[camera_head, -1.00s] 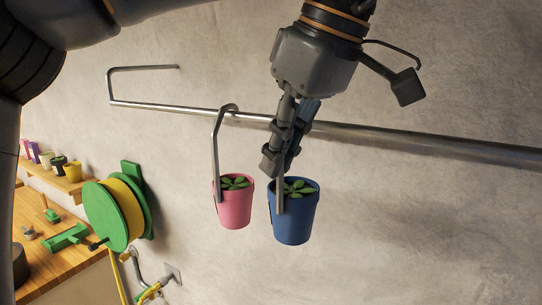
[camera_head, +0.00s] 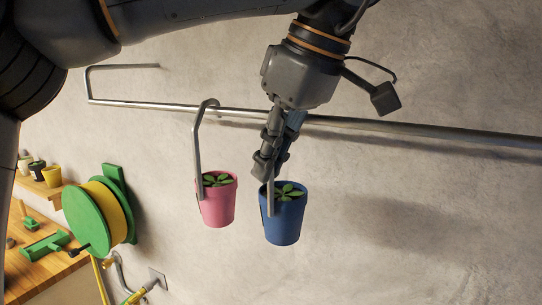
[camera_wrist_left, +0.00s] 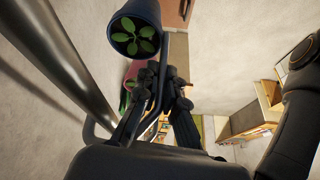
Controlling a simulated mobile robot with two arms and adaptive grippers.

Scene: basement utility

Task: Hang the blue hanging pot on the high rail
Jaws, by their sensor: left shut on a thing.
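The blue hanging pot (camera_head: 284,220) holds a small green plant and hangs upright below my left gripper (camera_head: 266,168). The gripper is shut on the pot's grey metal hanger, just above the rim. The pot also shows at the top of the left wrist view (camera_wrist_left: 140,12). The high rail (camera_head: 400,128) is a long metal bar along the wall, passing behind the gripper in the head view. In the left wrist view the rail (camera_wrist_left: 72,62) runs along the left, apart from the pot. The hanger's top is hidden by the gripper, so I cannot tell whether it touches the rail. My right gripper is out of view.
A pink pot (camera_head: 217,207) hangs from the rail by its hook, just left of the blue pot. A green and yellow hose reel (camera_head: 97,216) is on the wall at left, beside a wooden bench (camera_head: 38,273). The rail is free to the right.

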